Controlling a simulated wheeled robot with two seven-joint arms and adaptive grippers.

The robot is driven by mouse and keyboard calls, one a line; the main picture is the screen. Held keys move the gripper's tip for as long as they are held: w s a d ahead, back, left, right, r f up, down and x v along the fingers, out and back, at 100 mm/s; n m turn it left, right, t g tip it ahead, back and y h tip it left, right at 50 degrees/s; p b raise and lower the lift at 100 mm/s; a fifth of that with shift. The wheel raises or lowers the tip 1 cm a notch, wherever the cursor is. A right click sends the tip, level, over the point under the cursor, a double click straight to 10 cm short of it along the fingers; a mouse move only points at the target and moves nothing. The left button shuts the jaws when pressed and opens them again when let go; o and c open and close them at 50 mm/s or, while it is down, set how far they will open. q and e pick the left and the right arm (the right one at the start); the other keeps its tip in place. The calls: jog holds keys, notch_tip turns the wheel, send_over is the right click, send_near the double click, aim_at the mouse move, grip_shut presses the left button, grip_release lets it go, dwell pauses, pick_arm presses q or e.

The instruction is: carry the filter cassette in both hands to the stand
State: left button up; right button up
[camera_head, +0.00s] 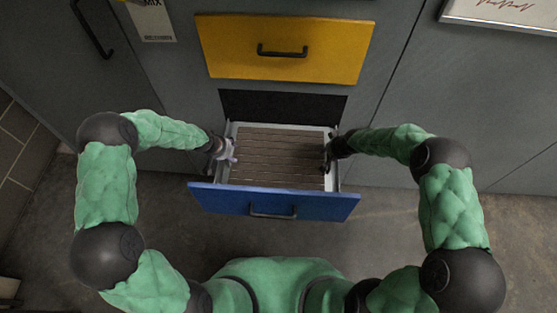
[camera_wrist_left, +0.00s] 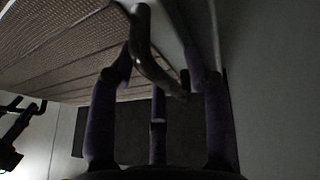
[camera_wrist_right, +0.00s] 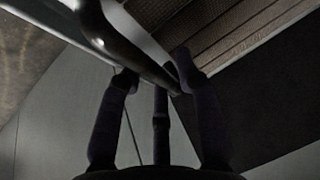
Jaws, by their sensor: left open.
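The filter cassette (camera_head: 280,155), a brown pleated panel in a pale frame, lies in the pulled-out drawer with the blue front (camera_head: 230,201). Its pleats also show in the left wrist view (camera_wrist_left: 62,50) and the right wrist view (camera_wrist_right: 222,35). My left gripper (camera_head: 232,150) is open at the cassette's left edge; a dark curved handle (camera_wrist_left: 143,42) runs between its fingers. My right gripper (camera_head: 327,156) is at the right edge, its fingers around another dark handle (camera_wrist_right: 105,38). Whether they grip it is not clear.
A closed yellow drawer (camera_head: 225,50) is above the dark opening (camera_head: 283,106) behind the cassette. Grey cabinet fronts (camera_head: 470,100) stand on both sides. The blue front has a bar handle (camera_head: 273,214). Bare concrete floor (camera_head: 390,235) lies in front.

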pick_arm(q)
jog(key=c, duration=0.6)
pick_arm(e)
jog(key=c, duration=0.6)
pick_arm(q)
grip_shut()
pick_arm(e)
grip_shut()
pick_arm(q)
jog(key=shift+w+r, duration=0.15)
pick_arm(e)
jog(key=shift+w+r, duration=0.15)
pick_arm(q)
jog(key=shift+r, duration=0.2)
pick_arm(e)
jog(key=shift+r, duration=0.25)
